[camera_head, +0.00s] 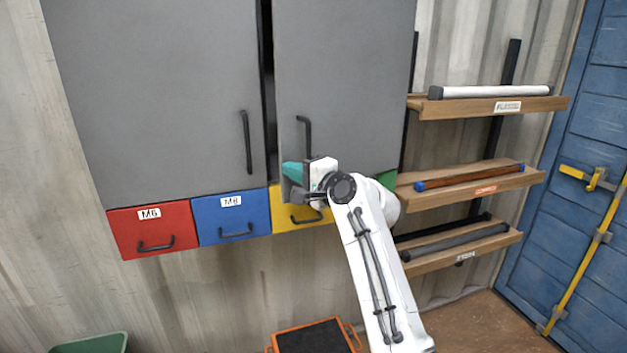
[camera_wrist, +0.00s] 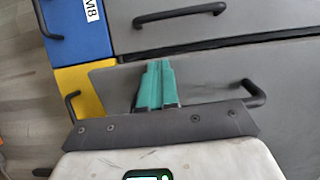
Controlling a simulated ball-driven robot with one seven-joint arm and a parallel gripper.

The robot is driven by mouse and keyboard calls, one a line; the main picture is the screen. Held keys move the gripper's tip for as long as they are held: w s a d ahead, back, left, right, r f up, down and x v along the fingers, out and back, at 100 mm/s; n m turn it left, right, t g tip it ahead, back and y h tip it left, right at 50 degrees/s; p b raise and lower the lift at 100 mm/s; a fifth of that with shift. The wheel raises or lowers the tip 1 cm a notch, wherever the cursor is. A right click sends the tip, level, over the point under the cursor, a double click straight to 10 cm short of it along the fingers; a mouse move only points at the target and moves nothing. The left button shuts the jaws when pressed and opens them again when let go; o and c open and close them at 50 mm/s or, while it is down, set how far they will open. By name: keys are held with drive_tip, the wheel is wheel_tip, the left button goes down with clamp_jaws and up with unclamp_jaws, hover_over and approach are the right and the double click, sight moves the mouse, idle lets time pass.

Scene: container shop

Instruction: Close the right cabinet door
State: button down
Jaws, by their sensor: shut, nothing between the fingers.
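The right cabinet door (camera_head: 345,80) is a grey panel with a black handle (camera_head: 304,137). It stands slightly ajar, with a dark gap along its left edge. The left cabinet door (camera_head: 160,90) is grey and looks shut. My gripper (camera_head: 287,170) has teal fingers, shut and empty, in front of the right door's lower left part, below its handle. In the wrist view, the fingers (camera_wrist: 158,68) overlap the right door (camera_wrist: 210,72) near its edge, and its handle (camera_wrist: 253,92) is to their right. I cannot tell whether they touch the door.
Red (camera_head: 152,228), blue (camera_head: 232,217) and yellow (camera_head: 283,212) drawers with black handles sit below the doors. Wooden shelves (camera_head: 480,107) holding bars are on the right. An orange-rimmed crate (camera_head: 272,340) and a green bin (camera_head: 95,344) stand low in front.

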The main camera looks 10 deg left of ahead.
drive_tip(key=shift+m+t+h, duration=0.6)
drive_tip(key=shift+t, duration=0.1)
drive_tip(key=x, duration=0.4)
drive_tip(key=shift+a, duration=0.1)
drive_tip(key=shift+w+a+m+t+h+b, duration=0.3)
drive_tip(key=shift+w+a, duration=0.15)
drive_tip(key=shift+w, duration=0.2)
drive_tip(key=shift+w+a+m+t+h+b, duration=0.2)
drive_tip(key=shift+w+a+h, duration=0.15)
drive_tip(key=shift+w, duration=0.25)
drive_tip(key=shift+a, duration=0.1)
